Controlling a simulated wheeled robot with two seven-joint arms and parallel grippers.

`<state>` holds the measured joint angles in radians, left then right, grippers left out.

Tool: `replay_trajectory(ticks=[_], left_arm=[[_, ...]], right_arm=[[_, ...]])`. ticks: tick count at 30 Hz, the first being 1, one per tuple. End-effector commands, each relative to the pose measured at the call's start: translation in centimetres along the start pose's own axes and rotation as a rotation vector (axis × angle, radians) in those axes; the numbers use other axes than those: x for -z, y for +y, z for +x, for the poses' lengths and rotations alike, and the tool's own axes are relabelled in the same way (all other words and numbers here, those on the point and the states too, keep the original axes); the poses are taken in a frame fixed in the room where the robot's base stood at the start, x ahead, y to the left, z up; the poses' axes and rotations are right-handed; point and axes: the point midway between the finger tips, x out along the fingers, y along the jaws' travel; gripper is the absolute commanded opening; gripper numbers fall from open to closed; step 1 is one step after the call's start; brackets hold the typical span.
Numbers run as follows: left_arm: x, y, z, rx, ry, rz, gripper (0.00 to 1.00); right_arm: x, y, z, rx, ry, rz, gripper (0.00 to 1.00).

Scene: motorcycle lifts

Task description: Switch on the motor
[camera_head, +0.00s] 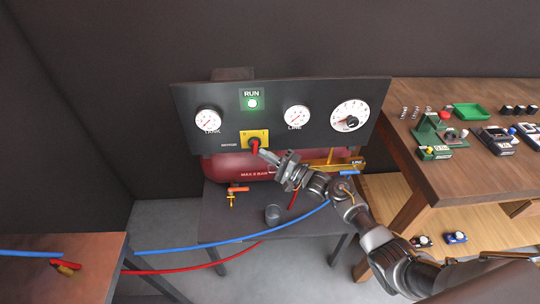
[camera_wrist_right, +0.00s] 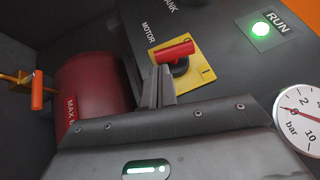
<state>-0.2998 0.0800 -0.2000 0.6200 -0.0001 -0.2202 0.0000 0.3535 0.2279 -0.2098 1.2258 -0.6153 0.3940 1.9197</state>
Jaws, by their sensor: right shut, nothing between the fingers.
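The motor switch is a red handle (camera_head: 255,146) on a yellow plate (camera_head: 264,134), low in the middle of the black panel (camera_head: 320,100). In the right wrist view the red handle (camera_wrist_right: 175,50) sits across the yellow plate (camera_wrist_right: 204,82), and an "I" mark shows. The RUN lamp (camera_head: 252,103) above the switch glows green; it is also lit in the right wrist view (camera_wrist_right: 261,28). My right gripper (camera_head: 265,154) is shut and empty, with its fingertips (camera_wrist_right: 158,72) right by the handle. I cannot tell whether they touch it. My left gripper is out of view.
A red tank (camera_head: 232,167) lies behind and below the panel, on a dark stand (camera_head: 225,222). An orange-handled valve (camera_head: 236,190) and a grey cup-like part (camera_head: 272,214) are in front. Gauges flank the lamp. A wooden bench (camera_head: 440,180) with parts stands right; blue and red hoses cross below.

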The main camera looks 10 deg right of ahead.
Motion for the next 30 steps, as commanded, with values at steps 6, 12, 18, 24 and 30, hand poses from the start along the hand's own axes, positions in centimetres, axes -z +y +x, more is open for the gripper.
replay_trajectory(ticks=[6, 12, 18, 24, 30], left_arm=[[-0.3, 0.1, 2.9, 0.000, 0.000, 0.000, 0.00], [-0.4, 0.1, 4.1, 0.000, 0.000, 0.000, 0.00], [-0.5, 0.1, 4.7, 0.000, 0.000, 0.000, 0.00], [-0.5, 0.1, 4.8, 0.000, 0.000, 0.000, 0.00], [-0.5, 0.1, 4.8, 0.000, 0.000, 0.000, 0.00]], right_arm=[[-0.2, 1.2, 0.3, 0.136, 0.000, 0.091, 0.00], [-0.3, 1.4, 0.5, 0.220, 0.000, 0.148, 0.00], [-0.4, 1.4, 0.7, 0.265, 0.000, 0.178, 0.00], [-0.5, 1.3, 0.7, 0.280, 0.000, 0.188, 0.00], [-0.5, 1.3, 0.7, 0.280, 0.000, 0.188, 0.00]])
